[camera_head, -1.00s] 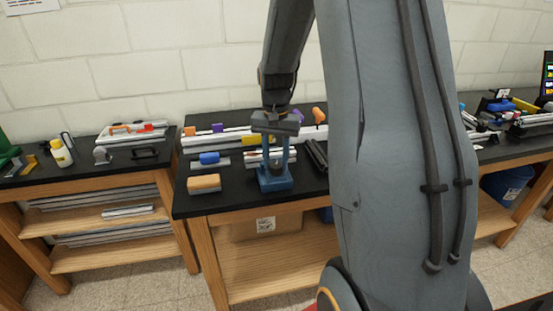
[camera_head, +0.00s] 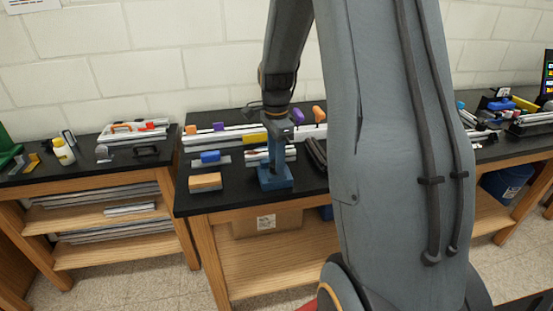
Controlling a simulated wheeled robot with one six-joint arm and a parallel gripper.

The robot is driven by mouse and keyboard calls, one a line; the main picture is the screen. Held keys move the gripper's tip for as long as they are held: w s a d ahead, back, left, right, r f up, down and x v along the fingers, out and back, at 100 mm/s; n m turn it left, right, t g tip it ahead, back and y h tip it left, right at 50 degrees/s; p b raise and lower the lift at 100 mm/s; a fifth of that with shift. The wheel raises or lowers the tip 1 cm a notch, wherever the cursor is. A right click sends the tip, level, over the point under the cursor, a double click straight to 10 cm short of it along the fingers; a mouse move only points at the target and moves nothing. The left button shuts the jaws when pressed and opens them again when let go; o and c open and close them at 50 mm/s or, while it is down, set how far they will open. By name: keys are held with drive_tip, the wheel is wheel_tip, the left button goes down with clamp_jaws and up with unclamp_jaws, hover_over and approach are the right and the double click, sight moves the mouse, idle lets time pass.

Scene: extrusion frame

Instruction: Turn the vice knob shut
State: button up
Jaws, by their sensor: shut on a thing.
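The blue vice (camera_head: 276,180) stands near the front edge of the middle bench's black top. My gripper (camera_head: 275,163) points straight down over it, with its fingers reaching to the vice. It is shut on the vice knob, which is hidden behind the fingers. I see the fingers nearly edge-on, one in line with the other. How far the vice jaws are apart is too small to tell.
A wooden block with an orange top (camera_head: 205,182) and a blue-handled tool (camera_head: 210,157) lie left of the vice. Dark bars (camera_head: 317,152) lie to its right. Aluminium extrusions (camera_head: 230,136) run along the back. My arm hides the bench's right part.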

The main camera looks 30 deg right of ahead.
drive_tip(key=m, duration=0.5)
drive_tip(key=shift+m, duration=0.3)
idle(0.4)
drive_tip(key=o, duration=1.1)
drive_tip(key=shift+c, duration=0.2)
drive_tip(key=shift+r, duration=0.1)
drive_tip(key=shift+r+b, duration=1.05)
drive_tip(key=shift+r, duration=2.8)
